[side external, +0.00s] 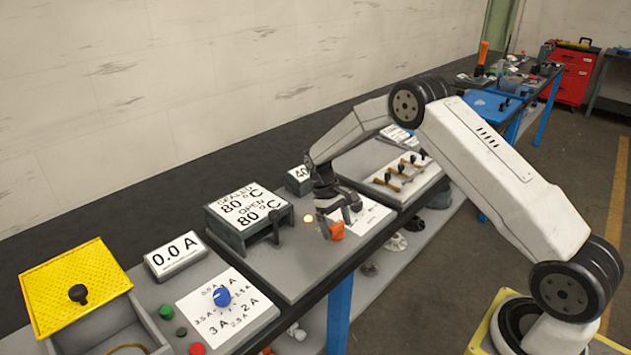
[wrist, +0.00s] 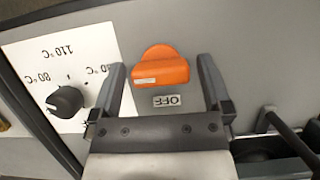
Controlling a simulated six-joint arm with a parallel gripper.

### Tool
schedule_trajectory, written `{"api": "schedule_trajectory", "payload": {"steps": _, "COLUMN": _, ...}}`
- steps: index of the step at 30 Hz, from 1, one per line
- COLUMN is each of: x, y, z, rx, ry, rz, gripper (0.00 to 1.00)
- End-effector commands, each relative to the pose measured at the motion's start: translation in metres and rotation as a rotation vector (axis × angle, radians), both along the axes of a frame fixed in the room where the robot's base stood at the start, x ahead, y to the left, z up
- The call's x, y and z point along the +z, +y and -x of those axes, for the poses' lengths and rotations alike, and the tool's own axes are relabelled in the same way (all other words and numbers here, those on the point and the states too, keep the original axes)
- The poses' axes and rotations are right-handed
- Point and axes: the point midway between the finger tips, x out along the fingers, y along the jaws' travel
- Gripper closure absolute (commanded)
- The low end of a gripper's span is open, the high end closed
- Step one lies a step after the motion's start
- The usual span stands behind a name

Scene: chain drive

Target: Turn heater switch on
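The orange heater switch (wrist: 160,68) sits on the grey panel between my gripper's two fingers in the wrist view. An "OFF" label (wrist: 167,100) shows beside it. My gripper (wrist: 162,78) is open, with one finger on each side of the switch and a gap to each. In the side external view my gripper (side external: 330,222) is low over the panel, and the orange switch (side external: 337,230) shows at its fingertips. Whether the fingers touch the panel is unclear.
A black temperature knob (wrist: 66,101) on a white card is left of the gripper in the wrist view. A blue knob (side external: 221,296) and yellow-lidded box (side external: 75,285) are further left.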

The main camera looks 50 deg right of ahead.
Motion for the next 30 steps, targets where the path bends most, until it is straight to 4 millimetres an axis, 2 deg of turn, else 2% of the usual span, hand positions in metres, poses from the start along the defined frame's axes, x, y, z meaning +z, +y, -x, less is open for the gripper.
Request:
{"api": "schedule_trajectory", "payload": {"steps": 8, "x": 0.000, "y": 0.000, "z": 0.000, "rx": 0.002, "ry": 0.002, "rz": 0.000, "gripper": 0.00}}
{"api": "schedule_trajectory", "payload": {"steps": 13, "x": 0.007, "y": 0.000, "z": -0.003, "rx": 0.003, "ry": 0.001, "rz": 0.000, "gripper": 0.00}}
{"api": "schedule_trajectory", "payload": {"steps": 30, "x": 0.066, "y": 0.000, "z": -0.028, "rx": 0.002, "ry": 0.000, "rz": 0.000, "gripper": 0.00}}
